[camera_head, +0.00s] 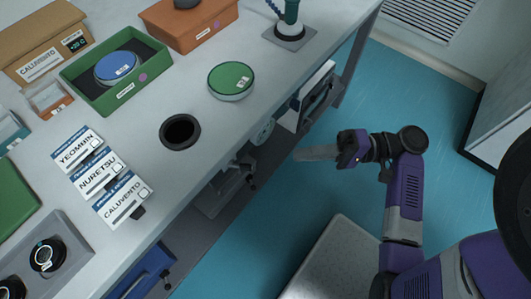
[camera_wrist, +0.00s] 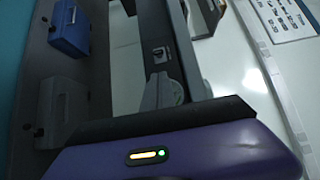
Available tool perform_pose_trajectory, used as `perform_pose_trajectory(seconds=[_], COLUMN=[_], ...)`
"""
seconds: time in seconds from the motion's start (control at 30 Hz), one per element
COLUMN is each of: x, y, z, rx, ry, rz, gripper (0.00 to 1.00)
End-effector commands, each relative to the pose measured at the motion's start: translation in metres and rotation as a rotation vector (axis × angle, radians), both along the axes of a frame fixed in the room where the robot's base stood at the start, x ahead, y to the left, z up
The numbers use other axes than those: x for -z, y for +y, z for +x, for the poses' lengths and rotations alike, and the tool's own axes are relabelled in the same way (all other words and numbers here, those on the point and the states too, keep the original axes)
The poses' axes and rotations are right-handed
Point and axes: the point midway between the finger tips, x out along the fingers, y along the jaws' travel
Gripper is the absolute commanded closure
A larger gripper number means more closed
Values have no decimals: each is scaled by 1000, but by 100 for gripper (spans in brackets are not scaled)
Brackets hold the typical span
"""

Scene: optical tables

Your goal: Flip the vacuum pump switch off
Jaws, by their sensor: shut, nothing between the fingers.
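My gripper (camera_head: 300,154) hangs in the aisle to the right of the bench, with its long grey fingers together and empty. They point left towards the bench's front side, with a gap to it. In the wrist view, a small dark fitting that looks like a switch (camera_wrist: 161,53) sits on the bench's front side; its position cannot be read. A grey rounded piece (camera_wrist: 163,91) shows just below it. Under the bench, a grey box (camera_wrist: 62,105) and a blue box (camera_wrist: 71,28), both with black knobs, stand side by side. I cannot tell which unit is the vacuum pump.
The bench top (camera_head: 215,130) carries a green-lidded dish (camera_head: 231,80), a dark ring (camera_head: 180,132), name cards (camera_head: 98,173) and trays. A white unit (camera_head: 312,95) stands under the bench. A light platform (camera_head: 335,265) lies below my arm. The blue floor is otherwise clear.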

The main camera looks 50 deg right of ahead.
Motion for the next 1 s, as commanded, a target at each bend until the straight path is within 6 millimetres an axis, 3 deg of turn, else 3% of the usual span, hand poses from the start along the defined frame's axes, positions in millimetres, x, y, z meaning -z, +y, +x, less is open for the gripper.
perform_pose_trajectory(seconds=[0.17, 0.6, 1.0], x=[0, 0, 0], y=[10, 59, 70], z=[9, 60, 72], rx=[-2, -2, 0], ry=[1, 0, 1], rz=[1, 0, -1], gripper=[100, 100, 100])
